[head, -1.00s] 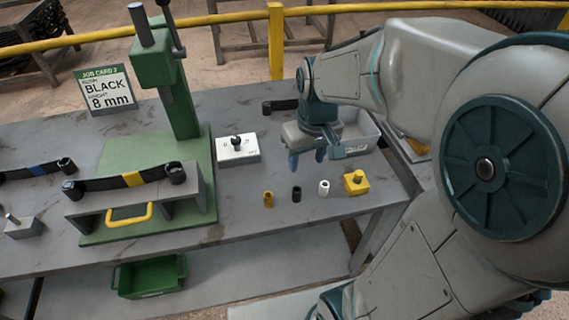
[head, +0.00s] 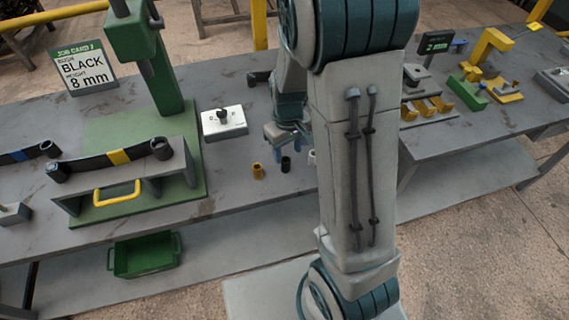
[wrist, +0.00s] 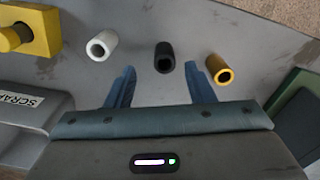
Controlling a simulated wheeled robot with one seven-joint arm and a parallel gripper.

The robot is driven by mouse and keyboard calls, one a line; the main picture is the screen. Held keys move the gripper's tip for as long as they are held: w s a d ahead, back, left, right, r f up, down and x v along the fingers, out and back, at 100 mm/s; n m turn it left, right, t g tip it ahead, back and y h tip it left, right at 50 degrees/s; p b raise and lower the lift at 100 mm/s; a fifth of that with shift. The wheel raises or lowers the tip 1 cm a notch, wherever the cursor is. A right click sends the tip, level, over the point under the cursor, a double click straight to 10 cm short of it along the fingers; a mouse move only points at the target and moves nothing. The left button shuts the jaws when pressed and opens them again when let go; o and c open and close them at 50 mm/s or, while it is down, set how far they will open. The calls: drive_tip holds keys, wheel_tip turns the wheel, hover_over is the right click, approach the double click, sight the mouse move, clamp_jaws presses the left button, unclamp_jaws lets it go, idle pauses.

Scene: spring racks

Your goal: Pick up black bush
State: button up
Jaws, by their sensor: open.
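The black bush (head: 286,164) stands on the grey bench, between the yellow bush (head: 258,171) and the white bush (head: 312,157), which is mostly hidden by my arm. In the wrist view the black bush (wrist: 164,57) lies ahead of the gap between my two blue fingers, with the white bush (wrist: 102,45) to its left and the yellow bush (wrist: 219,69) to its right. My gripper (wrist: 160,84) is open and empty, short of the black bush. In the head view my gripper (head: 281,150) is just behind the bushes, partly covered by my arm.
A yellow block (wrist: 36,32) and a bin marked SCRAP (wrist: 25,105) are at the wrist view's left. A white switch box (head: 223,122) and a green press (head: 165,90) stand left of the bushes. The job card (head: 84,70) reads BLACK, 8 mm.

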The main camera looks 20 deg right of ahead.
sight(286, 165)
drive_tip(key=shift+a+f+p, duration=0.15)
drive_tip(key=shift+f+p, duration=0.1)
drive_tip(key=shift+f, duration=1.1)
drive_tip(key=shift+a+f+p, duration=0.15)
drive_tip(key=shift+f+p, duration=0.05)
drive_tip(key=shift+f, duration=1.1)
drive_tip(key=c, duration=0.9)
